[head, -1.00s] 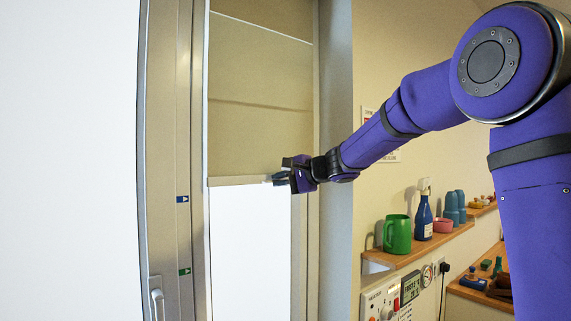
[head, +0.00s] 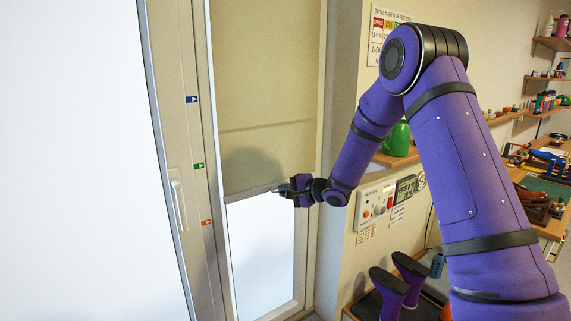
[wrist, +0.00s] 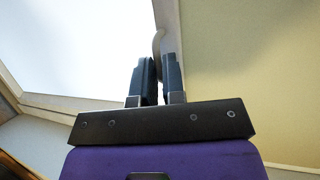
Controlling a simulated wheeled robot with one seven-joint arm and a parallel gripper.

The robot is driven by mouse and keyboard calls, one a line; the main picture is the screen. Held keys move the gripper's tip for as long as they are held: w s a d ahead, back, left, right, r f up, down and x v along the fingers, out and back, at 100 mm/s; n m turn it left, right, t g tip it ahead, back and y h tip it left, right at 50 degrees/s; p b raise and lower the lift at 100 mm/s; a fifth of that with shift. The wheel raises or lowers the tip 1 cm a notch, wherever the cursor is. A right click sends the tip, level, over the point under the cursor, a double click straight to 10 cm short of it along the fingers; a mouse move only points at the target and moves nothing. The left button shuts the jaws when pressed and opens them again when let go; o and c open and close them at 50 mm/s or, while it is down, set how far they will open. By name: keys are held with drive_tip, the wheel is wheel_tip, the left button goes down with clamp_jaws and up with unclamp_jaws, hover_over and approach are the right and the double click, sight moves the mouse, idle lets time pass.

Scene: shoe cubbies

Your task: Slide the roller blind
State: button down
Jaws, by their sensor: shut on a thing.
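The beige roller blind (head: 262,80) hangs in the window frame, its pale bottom bar (head: 250,193) level with a spot between the green and red frame marks. Bright bare glass (head: 262,245) shows below it. My gripper (head: 284,190) is shut on the bottom bar near its right end. In the wrist view the blind (wrist: 245,60) is at right, the bright window at left, and my fingers (wrist: 157,78) pinch the bar's edge between them. The exact contact is partly hidden by the fingers.
The left frame carries a blue mark (head: 191,99), a green mark (head: 198,166), a red mark (head: 206,222) and a handle (head: 178,205). Right of the window are a wall panel (head: 376,201), a shelf with a green mug (head: 397,139), and boots (head: 388,283) below.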

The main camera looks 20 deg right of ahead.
wheel_tip(320, 180, down, 7)
idle(0.3)
drive_tip(key=shift+r, duration=0.1)
drive_tip(key=c, duration=1.2)
unclamp_jaws()
drive_tip(key=shift+c, duration=0.2)
drive_tip(key=v, duration=1.1)
